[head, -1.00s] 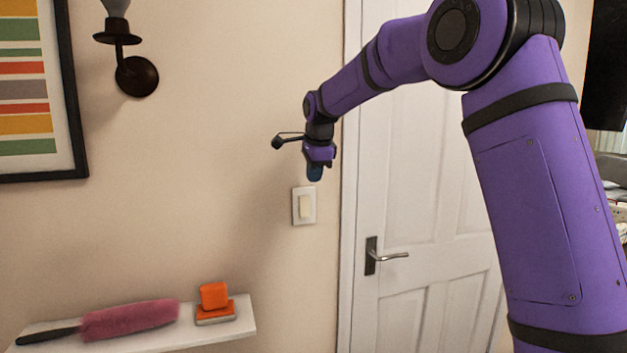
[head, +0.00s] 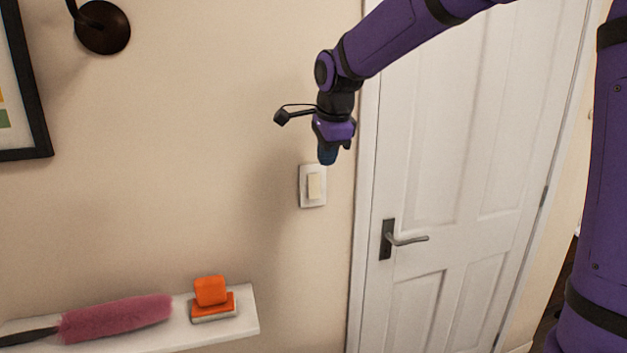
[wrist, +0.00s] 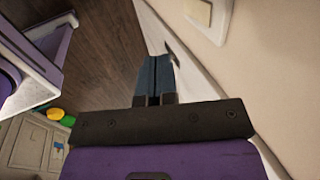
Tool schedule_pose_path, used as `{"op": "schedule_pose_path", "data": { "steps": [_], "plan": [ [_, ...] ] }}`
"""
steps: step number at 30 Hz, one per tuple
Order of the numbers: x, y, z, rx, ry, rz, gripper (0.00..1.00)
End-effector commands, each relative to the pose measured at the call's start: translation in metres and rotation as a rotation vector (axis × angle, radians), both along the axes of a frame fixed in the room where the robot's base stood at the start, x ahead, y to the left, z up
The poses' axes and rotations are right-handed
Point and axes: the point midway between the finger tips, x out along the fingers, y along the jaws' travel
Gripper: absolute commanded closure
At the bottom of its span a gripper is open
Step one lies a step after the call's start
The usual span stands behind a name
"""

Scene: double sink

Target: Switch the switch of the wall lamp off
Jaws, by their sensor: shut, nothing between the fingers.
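The wall switch (head: 314,187) is a cream rocker in a white plate on the beige wall, left of the door frame. It also shows at the top of the wrist view (wrist: 198,10), partly cut off by the edge. My gripper (head: 327,158) points down just above the switch plate in the head view. Its blue fingers (wrist: 157,75) are closed together with nothing between them. I cannot tell whether the fingertips touch the wall. The wall lamp (head: 102,27) has a dark round base at the upper left; its upper part is out of view.
A closed white door (head: 450,150) with a lever handle (head: 408,239) stands to the right. A framed picture (head: 40,150) hangs at the far left.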

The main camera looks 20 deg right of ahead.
Motion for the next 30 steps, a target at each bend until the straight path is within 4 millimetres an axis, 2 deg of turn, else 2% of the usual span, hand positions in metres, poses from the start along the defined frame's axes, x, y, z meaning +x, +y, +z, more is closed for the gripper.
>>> {"op": "schedule_pose_path", "data": {
  "steps": [4,13,17,23,30],
  "plan": [
    [-0.008,0.001,-0.002,0.0,0.001,0.0,1.0],
    [-0.007,0.001,-0.002,0.0,0.001,0.0,1.0],
    [-0.005,0.001,-0.009,-0.001,0.002,0.0,1.0],
    [0.005,0.0,-0.036,-0.001,0.004,0.0,1.0],
    [0.019,0.0,-0.079,-0.001,0.004,0.0,1.0]
  ]
}}
